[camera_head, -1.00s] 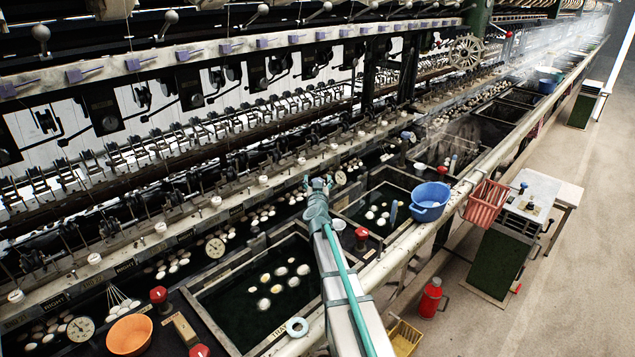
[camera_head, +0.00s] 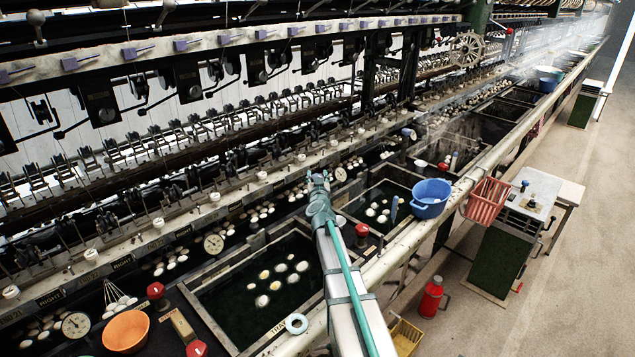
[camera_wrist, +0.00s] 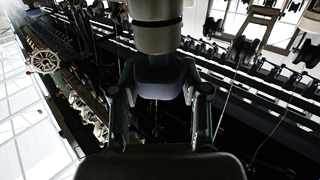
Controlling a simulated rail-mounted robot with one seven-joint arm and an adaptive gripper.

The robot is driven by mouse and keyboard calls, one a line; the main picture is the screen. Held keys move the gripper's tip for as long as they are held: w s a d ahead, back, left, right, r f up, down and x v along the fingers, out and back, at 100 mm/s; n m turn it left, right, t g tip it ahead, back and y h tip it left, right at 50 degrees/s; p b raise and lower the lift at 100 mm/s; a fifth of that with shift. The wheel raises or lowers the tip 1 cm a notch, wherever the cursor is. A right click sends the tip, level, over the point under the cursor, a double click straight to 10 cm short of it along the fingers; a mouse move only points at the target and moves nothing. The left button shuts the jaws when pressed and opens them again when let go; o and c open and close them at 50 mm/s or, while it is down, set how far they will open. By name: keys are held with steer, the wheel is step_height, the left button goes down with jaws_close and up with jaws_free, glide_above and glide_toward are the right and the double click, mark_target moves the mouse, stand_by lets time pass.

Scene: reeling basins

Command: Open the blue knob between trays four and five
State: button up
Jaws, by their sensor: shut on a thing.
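In the head view my gripper (camera_head: 318,180) is at the far end of the gap between the large near tray (camera_head: 262,338) and the smaller tray (camera_head: 377,247) to its right. In the wrist view its fingers (camera_wrist: 158,100) are closed around a dark bluish body, which I take to be the blue knob (camera_wrist: 158,74). A pale grey cylinder (camera_wrist: 155,25) stands above it in that view. In the head view my gripper and arm hide the knob, so its turn angle cannot be told. Pale round cocoons lie in both trays' dark water.
A red knob (camera_head: 361,230) stands close to my arm's right side. A blue basin (camera_head: 431,196) sits on the front rail. An orange bowl (camera_head: 125,330) and another red knob (camera_head: 156,290) are at the left. The machine's white-knobbed rail (camera_head: 235,190) runs behind my gripper.

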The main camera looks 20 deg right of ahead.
steer(key=shift+w+d+f+n+t+y+b, duration=0.1)
steer(key=shift+f+n+t+y+b, duration=0.35)
steer(key=shift+b, duration=2.2)
steer(key=shift+w+r+n+t+y+b, duration=0.15)
steer(key=shift+n+y+b, duration=0.55)
steer(key=shift+b, duration=1.9)
steer(key=n+y+b, duration=0.1)
steer(key=y+b, duration=0.2)
steer(key=b, duration=1)
steer(key=shift+f+n+y, duration=0.1)
steer(key=shift+n+y, duration=0.15)
steer(key=n+y+b, duration=0.1)
steer(key=b, duration=0.3)
steer(key=n+y+b, duration=0.1)
steer(key=y+b, duration=0.1)
steer(key=b, duration=0.3)
steer(key=shift+s+y, duration=0.2)
steer(key=shift+y, duration=0.1)
steer(key=shift+s+n+y+b, duration=0.15)
steer(key=shift+n+y+b, duration=0.9)
steer(key=shift+b, duration=0.7)
steer(key=o, duration=0.9)
steer(key=shift+r, duration=0.2)
steer(key=shift+o, duration=1.3)
steer(key=shift+r, duration=0.1)
